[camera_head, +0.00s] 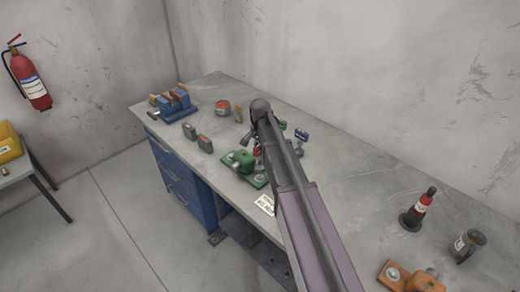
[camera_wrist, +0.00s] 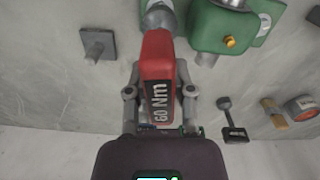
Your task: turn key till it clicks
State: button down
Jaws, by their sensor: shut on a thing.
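A red key handle marked "60 Nm" (camera_wrist: 157,85) stands in the middle of the wrist view. Its upper end meets a grey round shaft (camera_wrist: 160,17). My gripper (camera_wrist: 160,93) is shut on the red handle, with one finger on each side. A green device with a brass knob (camera_wrist: 222,30) is beside the shaft, up and to the right. In the head view the green device (camera_head: 243,160) sits on the workbench, and a bit of the red handle (camera_head: 257,151) shows beside my arm. My arm hides most of the gripper there.
At right are a black-and-red bottle (camera_head: 419,210), a dark mug (camera_head: 467,246) and an orange device (camera_head: 424,282).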

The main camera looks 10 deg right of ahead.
jog(key=shift+r+p, duration=0.9)
jog(key=shift+r, duration=0.15)
jog(key=shift+f, duration=0.1)
